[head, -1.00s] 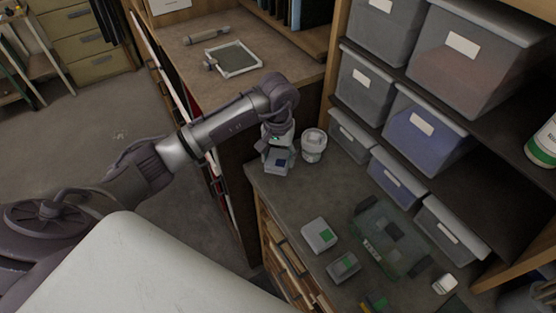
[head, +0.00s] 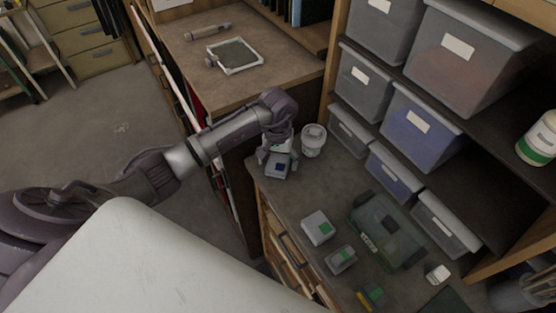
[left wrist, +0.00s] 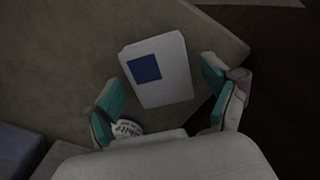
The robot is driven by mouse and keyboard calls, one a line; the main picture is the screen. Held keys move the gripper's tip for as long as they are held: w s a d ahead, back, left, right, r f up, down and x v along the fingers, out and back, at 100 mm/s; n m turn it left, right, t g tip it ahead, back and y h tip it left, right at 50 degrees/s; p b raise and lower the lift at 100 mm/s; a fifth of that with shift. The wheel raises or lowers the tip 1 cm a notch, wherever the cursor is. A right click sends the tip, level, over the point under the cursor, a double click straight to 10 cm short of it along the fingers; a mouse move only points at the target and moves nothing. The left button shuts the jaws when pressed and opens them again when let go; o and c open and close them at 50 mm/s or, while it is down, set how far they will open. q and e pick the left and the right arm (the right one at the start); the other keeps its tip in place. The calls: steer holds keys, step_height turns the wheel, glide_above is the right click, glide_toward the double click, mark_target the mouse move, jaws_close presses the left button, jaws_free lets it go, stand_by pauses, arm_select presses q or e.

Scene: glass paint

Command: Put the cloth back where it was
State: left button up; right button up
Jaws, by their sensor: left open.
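A pale flat block with a blue square (head: 277,167) lies at the left end of the grey worktop (head: 290,199). I cannot tell whether it is the cloth, and no other cloth is clear. My left gripper (head: 277,157) is over the block, its fingers spread on either side. In the left wrist view the same pale block (left wrist: 158,72) lies on the counter between the open teal-padded fingers of my left gripper (left wrist: 160,90), with gaps at both sides. My right gripper does not clearly show.
A white jar (head: 313,141) stands just right of my left gripper. Green-marked boxes (head: 318,228) and a clear green case (head: 385,230) lie farther along the worktop. Grey lidded bins (head: 425,130) fill the shelves behind. A framed screen (head: 235,55) lies on the far counter.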

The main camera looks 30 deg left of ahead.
mark_target(278, 162)
arm_select(q)
steer(key=shift+r, duration=0.1)
steer(key=shift+r, duration=0.2)
step_height(278, 162, up, 12)
steer(key=b, duration=0.5)
steer(key=shift+f+b, duration=0.2)
steer(key=shift+b, duration=0.15)
steer(key=shift+d+f, duration=0.1)
